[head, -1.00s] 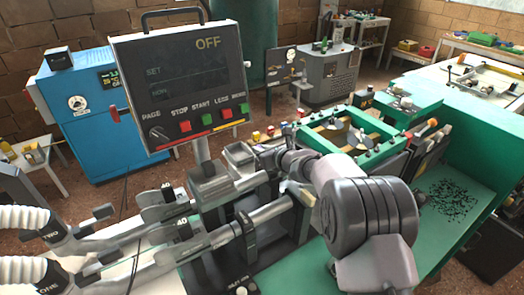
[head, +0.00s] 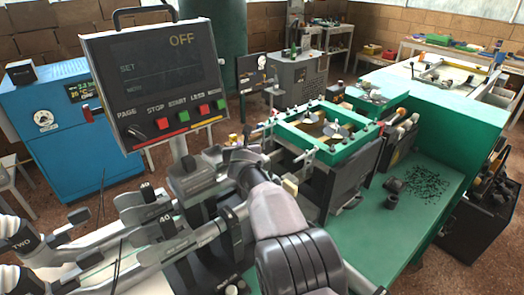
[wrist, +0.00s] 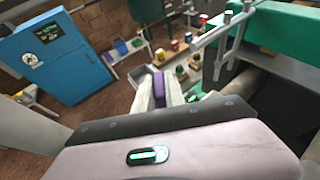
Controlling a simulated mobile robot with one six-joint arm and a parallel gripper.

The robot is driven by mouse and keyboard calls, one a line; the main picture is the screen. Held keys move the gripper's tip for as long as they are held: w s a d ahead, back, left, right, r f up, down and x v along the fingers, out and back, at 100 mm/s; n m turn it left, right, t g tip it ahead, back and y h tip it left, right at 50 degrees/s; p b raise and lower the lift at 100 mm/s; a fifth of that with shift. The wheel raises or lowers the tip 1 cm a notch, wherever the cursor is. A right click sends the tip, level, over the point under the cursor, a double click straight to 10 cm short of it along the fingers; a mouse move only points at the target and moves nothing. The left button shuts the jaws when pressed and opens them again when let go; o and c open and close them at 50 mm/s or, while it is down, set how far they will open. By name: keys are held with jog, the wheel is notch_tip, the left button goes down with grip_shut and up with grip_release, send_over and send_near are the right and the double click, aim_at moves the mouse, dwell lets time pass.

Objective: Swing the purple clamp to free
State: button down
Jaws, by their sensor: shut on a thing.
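The purple clamp (wrist: 159,90) shows in the wrist view as a narrow purple piece between the two pale fingers of my gripper (wrist: 160,97). The fingers are shut on it. Its lower end and its pivot are hidden behind my wrist housing. In the head view I cannot make out the purple clamp, and my own arm covers much of the area around the gripper.
A green-framed machine (head: 325,135) is beyond my arm. The green bench (head: 400,215) holds dark bits and small cylinders. A blue cabinet (head: 75,130) stands behind.

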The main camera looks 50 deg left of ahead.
dwell(0.4)
jog(key=c, duration=1.4)
grip_release()
jog(key=shift+s+d+b, duration=0.1)
jog(key=shift+b, duration=0.3)
